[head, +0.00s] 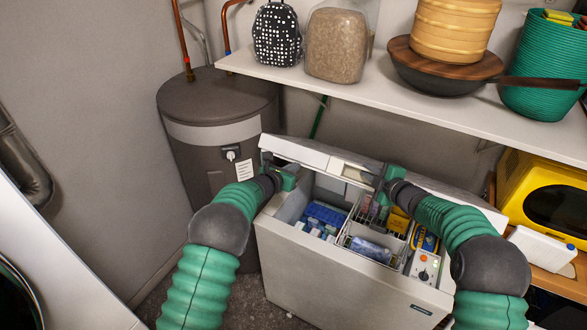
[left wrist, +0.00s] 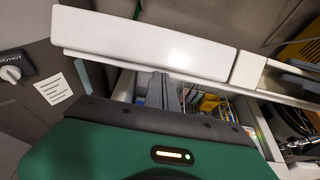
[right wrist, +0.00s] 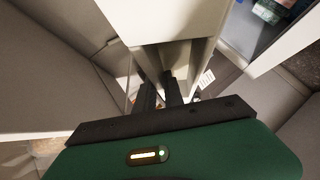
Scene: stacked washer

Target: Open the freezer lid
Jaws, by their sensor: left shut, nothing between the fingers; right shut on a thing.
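The white chest freezer (head: 325,275) stands in the middle of the head view. Its lid (head: 310,155) is raised and tilted along the back, and the inside with packages and wire baskets shows. My right gripper (head: 379,180) is at the lid's front edge, shut on its handle part; the right wrist view shows its dark fingers (right wrist: 165,90) against a pale piece (right wrist: 180,20), the exact grip partly hidden. My left gripper (head: 269,160) is shut and empty by the lid's left end. In the left wrist view its fingers (left wrist: 160,88) are just below the lid edge (left wrist: 145,42).
A grey water tank (head: 215,120) stands behind left. A shelf (head: 330,85) with a bag, a container, a pan and a basket hangs above the lid. A yellow microwave (head: 545,200) and a white box (head: 541,248) are to the right.

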